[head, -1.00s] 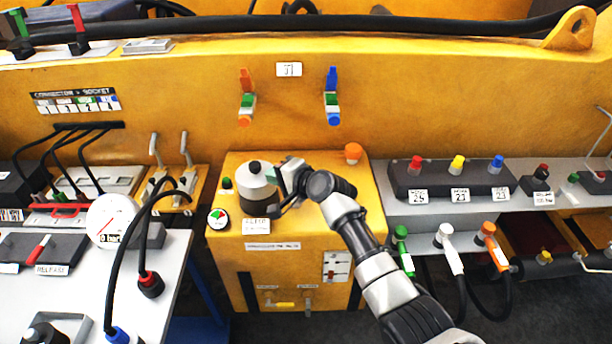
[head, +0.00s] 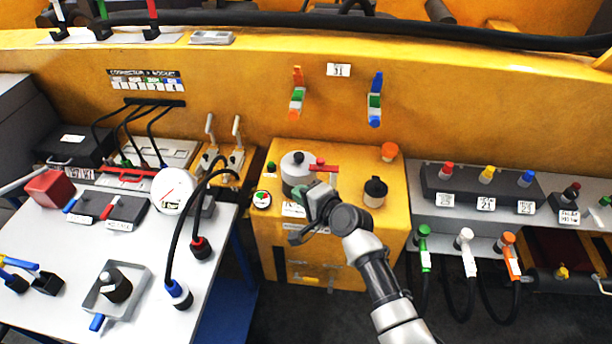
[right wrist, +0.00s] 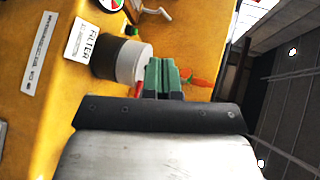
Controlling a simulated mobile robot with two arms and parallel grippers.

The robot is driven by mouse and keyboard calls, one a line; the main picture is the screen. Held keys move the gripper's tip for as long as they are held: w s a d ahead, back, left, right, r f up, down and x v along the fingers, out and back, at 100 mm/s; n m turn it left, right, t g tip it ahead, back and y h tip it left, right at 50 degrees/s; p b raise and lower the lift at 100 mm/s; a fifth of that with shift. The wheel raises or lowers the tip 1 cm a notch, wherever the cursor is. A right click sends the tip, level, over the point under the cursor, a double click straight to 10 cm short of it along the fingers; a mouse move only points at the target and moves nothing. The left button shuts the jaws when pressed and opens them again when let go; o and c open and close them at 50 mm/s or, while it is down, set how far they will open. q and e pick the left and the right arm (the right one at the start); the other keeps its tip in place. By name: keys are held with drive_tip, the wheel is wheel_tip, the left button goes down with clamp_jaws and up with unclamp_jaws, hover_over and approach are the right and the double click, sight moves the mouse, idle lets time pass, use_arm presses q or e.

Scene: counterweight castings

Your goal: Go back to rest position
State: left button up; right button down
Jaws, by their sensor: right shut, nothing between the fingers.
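My right gripper (head: 306,194) is shut and empty. In the head view it is just in front and to the right of a white-and-grey filter canister (head: 294,172) with a black knob, on the yellow cabinet (head: 262,220). In the right wrist view its green fingertips (right wrist: 161,76) are together, beside the canister (right wrist: 127,60); I cannot tell whether they touch it. The gripper hides part of the canister's lower front. My left gripper is not in view.
A red handle (head: 324,168), a black-topped pot (head: 375,192) and an orange knob (head: 389,152) stand near my right gripper on the cabinet. A grey worktable (head: 60,235) with several items is at left. A button box (head: 480,187) is at right.

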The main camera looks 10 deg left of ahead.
drive_tip(key=s+d+f+n+g+h+b, duration=0.15)
drive_tip(key=s+d+f, duration=0.4)
drive_tip(key=f, duration=0.65)
drive_tip(key=s+d+f+n+g+h+b, duration=0.1)
drive_tip(key=s+d+f+h+b, duration=0.4)
drive_tip(key=f, duration=0.8)
drive_tip(key=s+d+f+n+g+b, duration=0.1)
drive_tip(key=s+d+f, duration=0.2)
drive_tip(key=s+f, duration=0.65)
use_arm(q)
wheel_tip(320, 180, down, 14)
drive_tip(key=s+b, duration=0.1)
drive_tip(key=b, duration=0.5)
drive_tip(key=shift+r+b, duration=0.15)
drive_tip(key=shift+b, duration=0.15)
use_arm(e)
drive_tip(key=s+d+f+n+g+h, duration=0.1)
drive_tip(key=s+d+f+n, duration=0.1)
drive_tip(key=s+d+f, duration=0.3)
drive_tip(key=s+d+f+n+g+h, duration=0.1)
drive_tip(key=s+d+f+n+g, duration=0.1)
drive_tip(key=s+d+f, duration=0.4)
drive_tip(key=s+d+f+n+g+h, duration=0.2)
drive_tip(key=s+d+f, duration=0.3)
drive_tip(key=s+f, duration=0.7)
drive_tip(key=s+n, duration=0.1)
drive_tip(key=s, duration=0.6)
drive_tip(key=shift+s+d+f, duration=0.25)
drive_tip(key=shift+s+f, duration=0.05)
drive_tip(key=shift+s, duration=0.1)
